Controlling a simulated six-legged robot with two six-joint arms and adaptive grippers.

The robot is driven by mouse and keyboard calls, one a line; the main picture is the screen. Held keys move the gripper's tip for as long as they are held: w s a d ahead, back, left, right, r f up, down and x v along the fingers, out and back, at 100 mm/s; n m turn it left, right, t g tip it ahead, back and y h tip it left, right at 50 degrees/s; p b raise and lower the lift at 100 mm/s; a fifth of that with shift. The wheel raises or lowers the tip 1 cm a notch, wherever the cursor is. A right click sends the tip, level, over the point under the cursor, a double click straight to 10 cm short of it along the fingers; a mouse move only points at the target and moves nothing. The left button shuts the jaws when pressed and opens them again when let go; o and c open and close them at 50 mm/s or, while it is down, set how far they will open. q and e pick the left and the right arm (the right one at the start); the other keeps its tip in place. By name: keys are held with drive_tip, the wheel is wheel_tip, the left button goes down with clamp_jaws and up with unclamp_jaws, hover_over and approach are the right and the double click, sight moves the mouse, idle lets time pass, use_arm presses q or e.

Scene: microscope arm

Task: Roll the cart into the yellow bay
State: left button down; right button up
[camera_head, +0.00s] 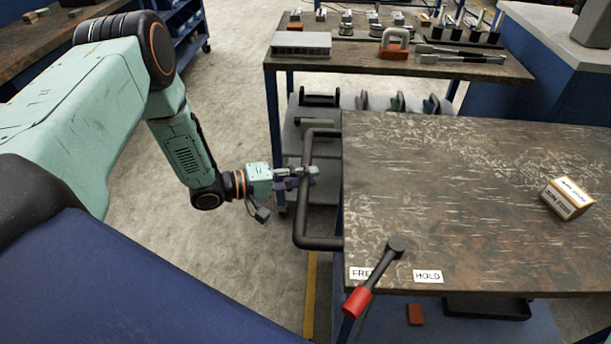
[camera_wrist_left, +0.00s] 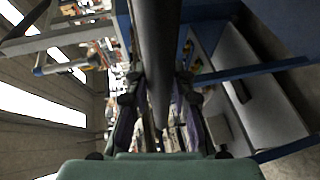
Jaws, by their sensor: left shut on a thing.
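The cart (camera_head: 460,200) has a worn brown top and a black push handle (camera_head: 304,215) on its left side. My left gripper (camera_head: 300,172) is shut on the handle's long bar. In the left wrist view the dark bar (camera_wrist_left: 155,60) runs between the two fingers (camera_wrist_left: 158,105). A lever with a red grip (camera_head: 357,301) stands at the cart's front left corner, by the labels FREE (camera_head: 362,273) and HOLD (camera_head: 428,276). A strip of yellow floor line (camera_head: 310,290) shows left of the cart; the rest of the bay is hidden. My right gripper is not in view.
A small box (camera_head: 567,198) lies on the cart top at the right. A workbench with tools (camera_head: 400,62) stands close behind the cart. A blue cabinet (camera_head: 545,65) is at the back right. Open concrete floor (camera_head: 235,60) lies left of the cart.

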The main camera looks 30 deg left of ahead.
use_arm(q)
drive_tip(key=c, duration=1.1)
unclamp_jaws()
drive_tip(key=shift+v, duration=6.05)
drive_tip(key=shift+r, duration=0.1)
